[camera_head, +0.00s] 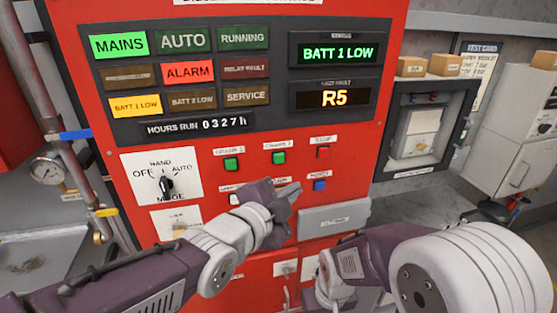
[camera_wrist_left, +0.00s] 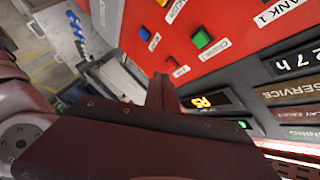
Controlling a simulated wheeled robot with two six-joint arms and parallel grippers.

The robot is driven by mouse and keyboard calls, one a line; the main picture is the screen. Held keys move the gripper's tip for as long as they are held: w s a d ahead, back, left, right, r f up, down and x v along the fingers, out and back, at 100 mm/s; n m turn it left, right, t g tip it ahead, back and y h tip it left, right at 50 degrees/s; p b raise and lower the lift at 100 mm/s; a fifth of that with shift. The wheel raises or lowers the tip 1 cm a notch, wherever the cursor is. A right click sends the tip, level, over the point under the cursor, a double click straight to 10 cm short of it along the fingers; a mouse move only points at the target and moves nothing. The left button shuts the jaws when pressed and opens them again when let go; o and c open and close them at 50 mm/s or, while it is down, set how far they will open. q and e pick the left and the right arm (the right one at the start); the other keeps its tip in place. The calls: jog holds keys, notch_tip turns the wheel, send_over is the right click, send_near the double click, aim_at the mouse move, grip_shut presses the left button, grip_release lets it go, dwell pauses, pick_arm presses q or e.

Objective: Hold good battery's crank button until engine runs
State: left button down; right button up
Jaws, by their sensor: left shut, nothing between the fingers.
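On the red control panel, the green CRANK 1 button (camera_head: 231,164) and green CRANK 2 button (camera_head: 279,157) sit side by side. The CRANK 2 button also shows in the left wrist view (camera_wrist_left: 202,38). The BATT 1 LOW lamp (camera_head: 135,105) is lit yellow; the BATT 2 LOW lamp (camera_head: 193,100) is dark. The RUNNING lamp (camera_head: 243,38) is unlit. The status display (camera_head: 337,54) reads BATT 1 LOW. My left gripper (camera_head: 292,190) is shut and empty, below the CRANK 2 button, apparently apart from it. My right gripper is not visible.
A red stop button (camera_head: 323,152) and a blue button (camera_head: 320,185) lie right of the left gripper. The mode knob (camera_head: 166,183) is at the left. A grey box (camera_head: 333,218) protrudes below. My right forearm crosses the lower right.

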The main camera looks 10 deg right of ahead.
aim_at(279, 158)
pick_arm(q)
jog(key=shift+w+a+p, duration=0.2)
jog(key=shift+w+p, duration=3.45)
jog(key=shift+w, duration=0.8)
jog(key=shift+w, duration=0.4)
